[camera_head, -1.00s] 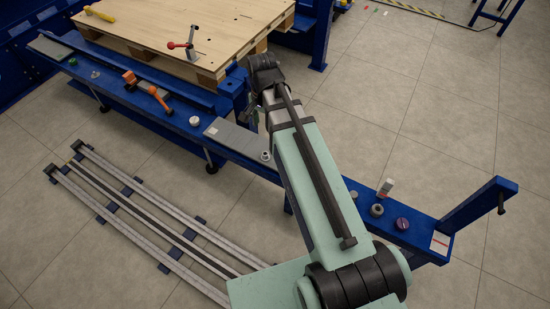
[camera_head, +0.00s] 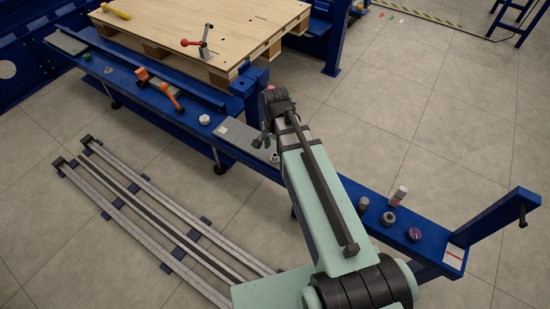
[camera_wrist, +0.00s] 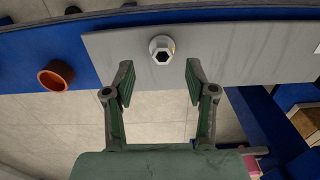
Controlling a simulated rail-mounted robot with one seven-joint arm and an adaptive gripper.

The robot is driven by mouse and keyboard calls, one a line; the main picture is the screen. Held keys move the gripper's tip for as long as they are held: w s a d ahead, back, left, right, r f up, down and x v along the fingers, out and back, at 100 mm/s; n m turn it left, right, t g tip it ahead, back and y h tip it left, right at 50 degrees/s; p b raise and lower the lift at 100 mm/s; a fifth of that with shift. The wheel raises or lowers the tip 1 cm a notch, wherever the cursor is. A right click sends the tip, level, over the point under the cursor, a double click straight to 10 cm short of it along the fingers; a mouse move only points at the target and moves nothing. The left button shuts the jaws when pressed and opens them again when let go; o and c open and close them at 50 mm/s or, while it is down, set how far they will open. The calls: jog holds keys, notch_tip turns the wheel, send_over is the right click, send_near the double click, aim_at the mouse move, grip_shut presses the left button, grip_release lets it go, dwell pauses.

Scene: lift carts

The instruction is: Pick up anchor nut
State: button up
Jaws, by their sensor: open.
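The anchor nut, a pale metal hex nut with a dark hole (camera_wrist: 162,49), sits on the end of a grey plate (camera_wrist: 240,50) on the blue bench. It also shows in the head view (camera_head: 274,157), close beside my arm. My gripper (camera_wrist: 159,82) is open and empty in the wrist view. Its two fingertips are spread wider than the nut, and the nut appears centred just beyond them, not between the pads. In the head view my arm reaches over the bench and largely hides the gripper.
A brown-orange ring (camera_wrist: 56,75) stands left of the plate in the wrist view. In the head view the bench holds orange clamps (camera_head: 170,94), a white round part (camera_head: 204,119), a grey ring (camera_head: 389,218) and a purple part (camera_head: 414,234). A wooden pallet (camera_head: 230,25) stands behind.

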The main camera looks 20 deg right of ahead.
aim_at(275, 154)
jog(key=f, duration=0.2)
jog(key=f+b, duration=0.1)
jog(key=f, duration=0.2)
jog(key=shift+w+b, duration=0.2)
jog(key=shift+b, duration=0.1)
grip_shut()
